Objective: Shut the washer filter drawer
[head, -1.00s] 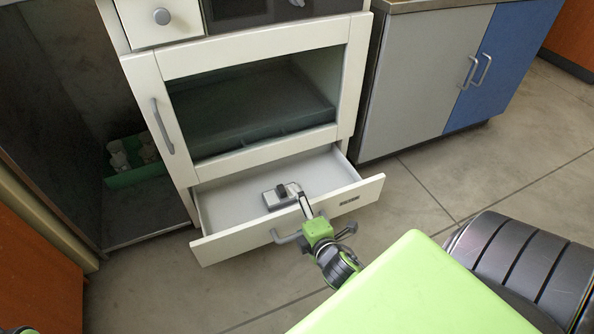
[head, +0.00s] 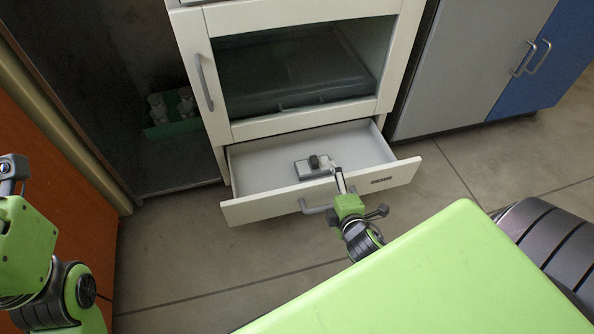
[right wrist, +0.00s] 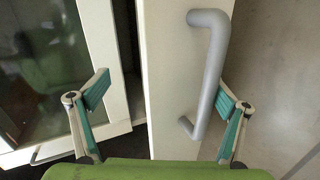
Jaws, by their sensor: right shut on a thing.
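The washer filter drawer (head: 250,208) is a white drawer at the bottom of the white cabinet. It stands open, pulled well out, with a grey bar handle (head: 317,209) on its front. A grey block with a dark knob (head: 313,166) lies inside the drawer. My right gripper (head: 341,182) is at the drawer front, shut on it. In the right wrist view its fingers (right wrist: 160,98) lie on both sides of the front panel (right wrist: 168,80) and its handle (right wrist: 208,75). My left gripper (head: 10,170) is cut off at the left edge; its jaws do not show clearly.
The glass-fronted door (head: 300,60) above the drawer is shut. A green tray (head: 160,130) with small pale items stands in the dark open bay to the left. A grey and blue cabinet (head: 480,70) stands to the right. The floor (head: 200,270) before the drawer is clear.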

